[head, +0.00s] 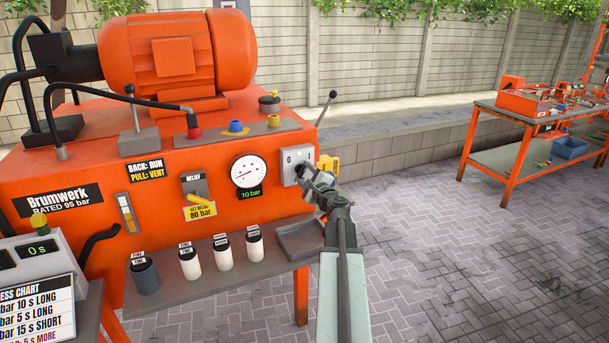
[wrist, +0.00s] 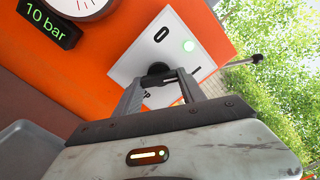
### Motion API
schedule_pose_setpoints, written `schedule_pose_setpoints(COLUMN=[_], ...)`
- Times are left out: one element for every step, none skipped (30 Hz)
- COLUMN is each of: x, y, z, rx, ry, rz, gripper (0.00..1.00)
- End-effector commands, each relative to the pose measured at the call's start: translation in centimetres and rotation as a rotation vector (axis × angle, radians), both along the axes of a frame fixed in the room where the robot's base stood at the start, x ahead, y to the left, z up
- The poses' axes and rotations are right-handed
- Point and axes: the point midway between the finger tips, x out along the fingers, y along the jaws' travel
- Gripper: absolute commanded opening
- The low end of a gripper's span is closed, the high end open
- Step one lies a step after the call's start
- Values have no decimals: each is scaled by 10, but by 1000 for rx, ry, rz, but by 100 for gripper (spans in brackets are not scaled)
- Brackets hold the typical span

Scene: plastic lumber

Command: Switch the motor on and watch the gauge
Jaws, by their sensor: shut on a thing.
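The orange motor (head: 175,60) sits on top of the orange power unit. The fingers hide part of the knob and plate. The round white gauge (head: 248,172) is left of the switch, its needle low on the left side. The display (head: 250,193) under it reads 10 bar.
A relief knob (head: 198,199) with a yellow handle and an 80 bar label is left of the gauge. Several labelled cups (head: 221,254) stand on the grey shelf below. A bench (head: 530,112) stands at the right; the paving between is clear.

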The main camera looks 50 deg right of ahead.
Motion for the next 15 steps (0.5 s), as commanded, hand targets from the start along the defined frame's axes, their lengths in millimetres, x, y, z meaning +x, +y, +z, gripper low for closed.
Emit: schedule_pose_setpoints(x=[-1,-1,-1,-1,-1,-1,-1,-1,-1,-1,-1,-1,-1,-1,-1], y=[0,0,0,0,0,1,1,1,1,1,1,1,1,1,1], z=[-1,-1,-1,-1,-1,-1,-1,-1,-1,-1,-1,-1,-1,-1,-1], rx=[13,23,35,41,49,56,60,63,67,70,72,74,75,75,76], ry=[-4,-9,-13,-15,-18,-21,-23,-24,-26,-27,-28,-29,-29,-29,-29], rz=[1,1,0,0,0,0,0,0,0,0,0,0,0,0,0], gripper=[7,7,7,7,7,7,7,7,7,7,7,7,7,7,7])
